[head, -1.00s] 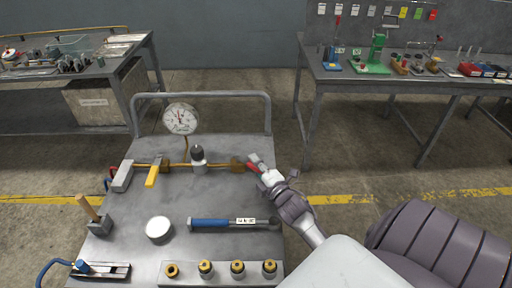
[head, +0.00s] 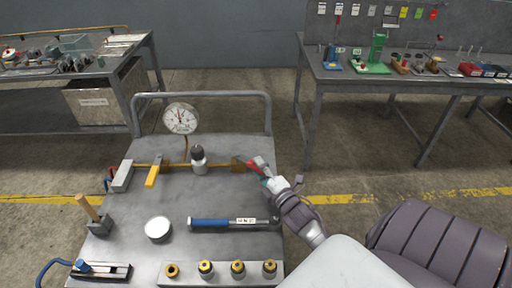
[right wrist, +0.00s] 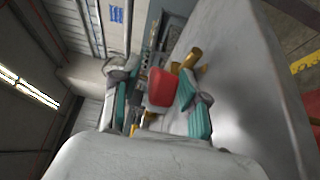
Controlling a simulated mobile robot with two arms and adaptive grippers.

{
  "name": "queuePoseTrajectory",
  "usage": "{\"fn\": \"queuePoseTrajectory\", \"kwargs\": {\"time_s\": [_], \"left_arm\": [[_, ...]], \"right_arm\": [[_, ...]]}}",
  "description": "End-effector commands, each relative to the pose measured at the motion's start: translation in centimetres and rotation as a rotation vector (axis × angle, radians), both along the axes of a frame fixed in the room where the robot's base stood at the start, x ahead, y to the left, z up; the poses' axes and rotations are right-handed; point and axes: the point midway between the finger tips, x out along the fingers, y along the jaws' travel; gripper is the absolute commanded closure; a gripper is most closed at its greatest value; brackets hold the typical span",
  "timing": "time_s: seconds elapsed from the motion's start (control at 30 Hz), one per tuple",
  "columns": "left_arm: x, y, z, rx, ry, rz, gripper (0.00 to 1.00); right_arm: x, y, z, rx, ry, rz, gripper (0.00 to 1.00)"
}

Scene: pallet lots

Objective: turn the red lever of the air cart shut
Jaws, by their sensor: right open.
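The air cart (head: 220,205) has a brass pipe along its top with a round gauge (head: 181,118) behind it. The red lever (head: 257,163) sits at the pipe's right end by a brass valve body (head: 239,165). My right gripper (head: 262,171) is at the lever, its fingers partly covering it. In the right wrist view the red lever (right wrist: 161,88) stands between the teal-padded fingers of my open right gripper (right wrist: 157,95). Gaps seem to show beside the lever; contact is not clear. My left gripper is not in view.
A yellow lever (head: 153,171) and a dark-topped fitting (head: 198,159) are on the same pipe. A blue-handled wrench (head: 230,223), a white round lid (head: 158,229) and several brass fittings lie nearer. A cart rail (head: 200,96) stands behind. Workbenches are at back left and right.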

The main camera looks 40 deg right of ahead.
Motion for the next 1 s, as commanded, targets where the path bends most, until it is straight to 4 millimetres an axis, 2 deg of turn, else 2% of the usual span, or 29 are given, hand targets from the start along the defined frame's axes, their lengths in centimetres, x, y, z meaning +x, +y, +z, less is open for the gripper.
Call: {"fn": "queuePoseTrajectory", "kwargs": {"time_s": [0.03,0.2,0.4,0.57,0.83,1.0], "left_arm": [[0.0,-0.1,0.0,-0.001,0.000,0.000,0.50],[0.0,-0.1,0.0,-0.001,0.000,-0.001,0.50],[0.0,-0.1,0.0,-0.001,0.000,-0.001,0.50],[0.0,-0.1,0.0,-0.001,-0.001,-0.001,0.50],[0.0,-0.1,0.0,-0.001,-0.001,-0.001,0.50],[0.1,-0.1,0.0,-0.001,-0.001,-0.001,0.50]], "right_arm": [[-1.3,0.2,-0.2,0.002,0.004,-0.001,0.56],[-5.0,0.9,-0.1,0.001,0.004,-0.002,0.56],[-8.0,1.5,-0.1,0.001,0.004,-0.002,0.56],[-9.0,1.7,-0.1,0.000,0.002,-0.001,0.56],[-9.1,1.7,0.0,0.000,0.001,-0.001,0.56],[-8.9,1.8,0.0,0.040,-0.009,0.010,0.85]]}}
